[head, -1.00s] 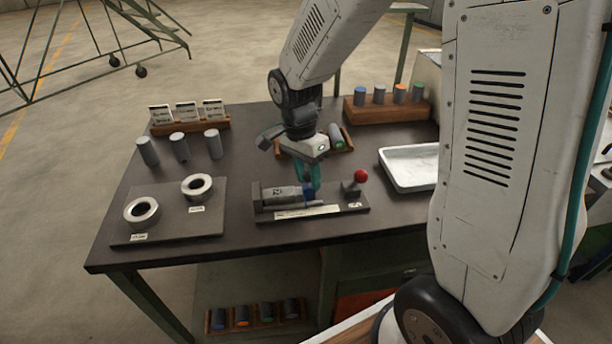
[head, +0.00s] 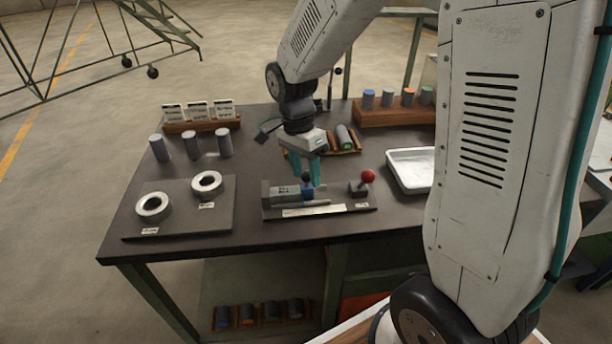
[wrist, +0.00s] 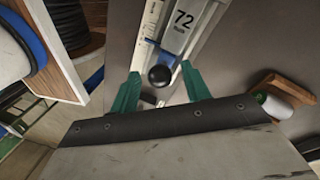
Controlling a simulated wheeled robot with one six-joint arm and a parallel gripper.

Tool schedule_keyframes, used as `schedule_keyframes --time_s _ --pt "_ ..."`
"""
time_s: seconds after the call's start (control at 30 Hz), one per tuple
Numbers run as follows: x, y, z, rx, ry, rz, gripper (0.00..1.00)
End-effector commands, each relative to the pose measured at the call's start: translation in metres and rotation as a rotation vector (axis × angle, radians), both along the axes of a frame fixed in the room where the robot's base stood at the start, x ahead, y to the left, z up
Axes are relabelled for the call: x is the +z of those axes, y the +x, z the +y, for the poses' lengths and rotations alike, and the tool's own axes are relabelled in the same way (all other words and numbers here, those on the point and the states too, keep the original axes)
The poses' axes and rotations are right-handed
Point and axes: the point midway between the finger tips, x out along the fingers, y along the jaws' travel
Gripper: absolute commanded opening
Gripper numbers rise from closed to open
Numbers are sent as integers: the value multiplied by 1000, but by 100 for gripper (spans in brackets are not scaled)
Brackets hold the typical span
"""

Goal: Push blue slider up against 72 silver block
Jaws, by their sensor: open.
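The silver block (head: 281,192) lies at the left of a dark fixture plate (head: 352,210) on the workbench. Its printed 72 shows in the wrist view (wrist: 184,24). The blue slider (head: 308,191) is right beside the block's right end; I cannot tell whether they touch. A black ball knob (head: 306,177) stands on the slider and shows large in the wrist view (wrist: 159,76). My gripper (head: 306,180) is open, its teal fingers apart on either side of the knob. In the wrist view (wrist: 160,88) both fingers look clear of the knob.
A red ball knob (head: 368,176) sits on a small block at the fixture's right. A white tray (head: 410,184) stands farther right. A plate with two rings (head: 180,222) lies left. A wooden rack (head: 350,144) with a cylinder is behind my gripper.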

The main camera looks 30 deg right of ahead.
Motion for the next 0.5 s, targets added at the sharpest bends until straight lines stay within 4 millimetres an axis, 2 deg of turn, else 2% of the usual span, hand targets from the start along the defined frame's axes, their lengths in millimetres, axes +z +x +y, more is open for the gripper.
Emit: schedule_keyframes --time_s 0.1,0.3,0.5 --pt "22 5 1 0 0 -4 47" --pt "51 9 3 1 0 0 47" --pt "60 11 3 1 1 2 47"
